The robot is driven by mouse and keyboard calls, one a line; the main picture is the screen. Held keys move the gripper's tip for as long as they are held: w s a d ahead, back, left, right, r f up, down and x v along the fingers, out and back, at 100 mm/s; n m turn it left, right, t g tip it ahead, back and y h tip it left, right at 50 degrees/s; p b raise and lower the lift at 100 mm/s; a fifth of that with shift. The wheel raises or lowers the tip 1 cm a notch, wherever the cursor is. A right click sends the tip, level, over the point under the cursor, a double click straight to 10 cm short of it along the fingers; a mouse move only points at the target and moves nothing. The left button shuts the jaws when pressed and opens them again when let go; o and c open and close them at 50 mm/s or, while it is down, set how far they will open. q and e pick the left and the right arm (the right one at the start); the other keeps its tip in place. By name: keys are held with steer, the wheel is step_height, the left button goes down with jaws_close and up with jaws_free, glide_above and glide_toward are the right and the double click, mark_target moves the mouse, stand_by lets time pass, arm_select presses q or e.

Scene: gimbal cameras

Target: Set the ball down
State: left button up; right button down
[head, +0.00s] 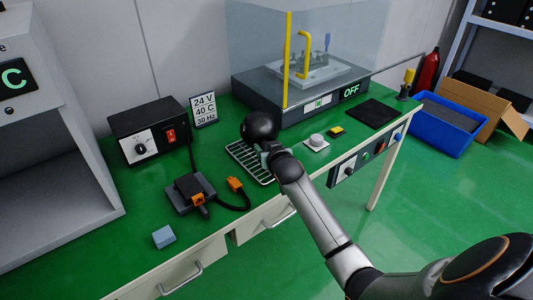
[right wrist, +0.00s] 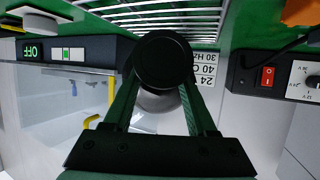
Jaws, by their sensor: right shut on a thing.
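A black ball (head: 259,125) shows in the head view above the wire rack (head: 240,155) on the green bench. My right gripper (head: 266,146) is at the ball, shut on it, reaching in from the lower right. In the right wrist view, which is upside down, a dark round shape that looks like the ball (right wrist: 163,62) sits between the fingertips. A grey rounded patch shows beyond it, and I cannot tell what it is. The rack (right wrist: 150,14) runs along the top edge there. I cannot tell whether the ball touches the rack. My left gripper is not in view.
A black power supply (head: 147,132) and a sign (head: 203,110) stand behind, to the left. A cabled device (head: 190,192) and a blue block (head: 164,236) lie front left. A clear enclosure (head: 262,60) stands behind. A white-based knob (head: 316,142) and a black mat (head: 370,113) lie right.

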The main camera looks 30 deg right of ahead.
steer(key=shift+a+f, duration=0.1)
steer(key=shift+f, duration=0.75)
steer(key=shift+f, duration=0.15)
steer(key=shift+c, duration=1)
jaws_free()
steer(key=shift+f, duration=0.1)
